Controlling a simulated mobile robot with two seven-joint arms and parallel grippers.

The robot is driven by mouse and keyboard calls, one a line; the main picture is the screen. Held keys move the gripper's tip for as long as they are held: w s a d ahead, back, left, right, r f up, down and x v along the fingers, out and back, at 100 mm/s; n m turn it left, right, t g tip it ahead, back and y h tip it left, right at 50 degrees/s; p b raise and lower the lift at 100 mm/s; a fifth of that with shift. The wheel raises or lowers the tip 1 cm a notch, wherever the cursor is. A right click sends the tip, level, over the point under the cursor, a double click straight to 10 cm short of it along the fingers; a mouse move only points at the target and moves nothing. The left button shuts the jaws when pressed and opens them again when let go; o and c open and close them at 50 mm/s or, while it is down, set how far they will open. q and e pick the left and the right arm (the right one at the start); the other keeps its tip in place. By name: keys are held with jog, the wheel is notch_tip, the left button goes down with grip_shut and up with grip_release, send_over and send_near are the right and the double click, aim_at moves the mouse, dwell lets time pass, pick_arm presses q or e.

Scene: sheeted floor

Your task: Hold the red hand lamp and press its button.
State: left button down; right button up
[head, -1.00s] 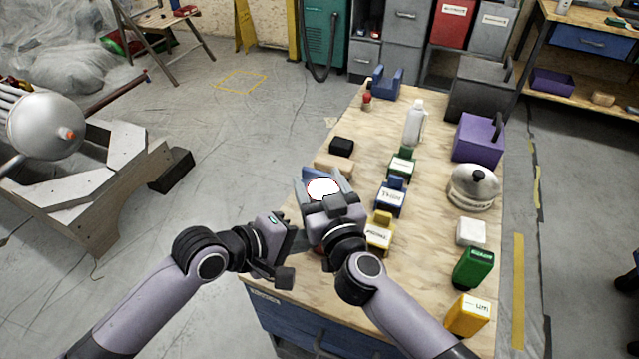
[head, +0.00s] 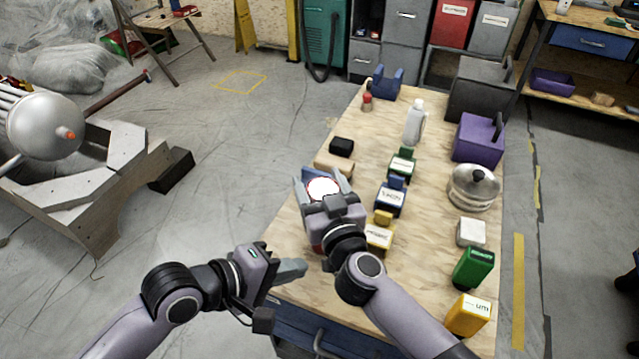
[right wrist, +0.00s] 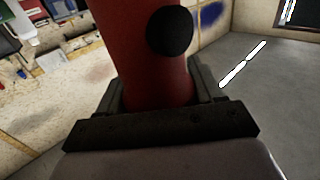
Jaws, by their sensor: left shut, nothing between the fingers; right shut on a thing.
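The red hand lamp (right wrist: 145,55) stands between the fingers of my right gripper (right wrist: 155,95), which is shut on its body. A round black button (right wrist: 170,31) shows on the lamp's side in the right wrist view. In the head view the lamp's pale round face (head: 322,188) shows between the fingers of my right gripper (head: 323,187), above the workbench; the gripper hides most of its red body. My left gripper (head: 303,268) is shut and empty, to the lower left of the lamp and apart from it, near the bench's left edge.
The wooden workbench (head: 428,267) bears several small boxes, a white bottle (head: 414,122), a purple box (head: 478,140) and a silver pot (head: 473,187). A green box (head: 473,268) and a yellow box (head: 468,315) stand at the near right.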

jog(key=o, duration=1.2)
jog(key=shift+s, duration=0.1)
